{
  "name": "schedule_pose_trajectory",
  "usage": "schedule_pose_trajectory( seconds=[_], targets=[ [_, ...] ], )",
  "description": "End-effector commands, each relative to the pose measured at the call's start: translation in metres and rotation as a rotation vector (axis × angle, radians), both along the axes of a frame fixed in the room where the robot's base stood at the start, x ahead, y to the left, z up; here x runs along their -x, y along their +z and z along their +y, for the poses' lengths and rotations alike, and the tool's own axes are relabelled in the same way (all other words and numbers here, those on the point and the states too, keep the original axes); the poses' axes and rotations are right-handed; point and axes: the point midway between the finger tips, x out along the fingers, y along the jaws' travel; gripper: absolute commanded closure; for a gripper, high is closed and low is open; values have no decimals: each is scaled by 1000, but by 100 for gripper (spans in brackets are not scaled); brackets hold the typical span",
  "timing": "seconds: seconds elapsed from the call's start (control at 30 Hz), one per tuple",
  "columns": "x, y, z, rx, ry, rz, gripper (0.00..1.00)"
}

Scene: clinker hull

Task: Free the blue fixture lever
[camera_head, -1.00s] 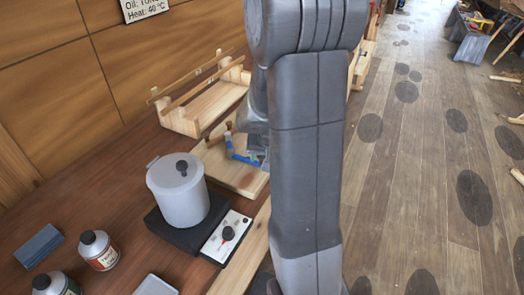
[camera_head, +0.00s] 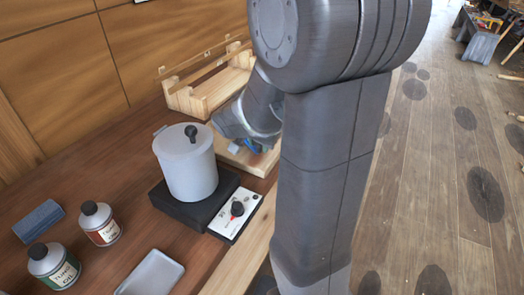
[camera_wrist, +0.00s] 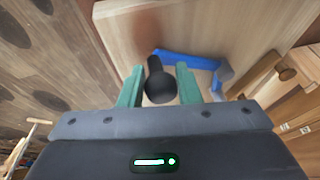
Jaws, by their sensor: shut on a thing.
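In the head view only a small blue patch (camera_head: 250,145) shows below my wrist. My arm hides the fingers and most of the fixture there.
A white lidded pot (camera_head: 187,168) stands on a black hot plate with a control panel (camera_head: 236,213), left of my arm. A wooden rack (camera_head: 205,88) stands behind. Two bottles (camera_head: 98,222) (camera_head: 52,265), a blue block (camera_head: 38,220) and a grey tray (camera_head: 150,274) lie nearer.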

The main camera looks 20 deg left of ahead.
Motion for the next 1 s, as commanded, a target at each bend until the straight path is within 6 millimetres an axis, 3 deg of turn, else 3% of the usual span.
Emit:
schedule_pose_trajectory(
  seconds=[0.8, 0.83, 0.9, 1.0],
  targets=[
    [6, 1, 6, -1, -85, 0, 100],
    [6, 1, 6, -1, -85, 0, 66],
    [6, 1, 6, 0, -86, 0, 52],
    [6, 0, 5, -1, -86, 1, 50]
  ],
)
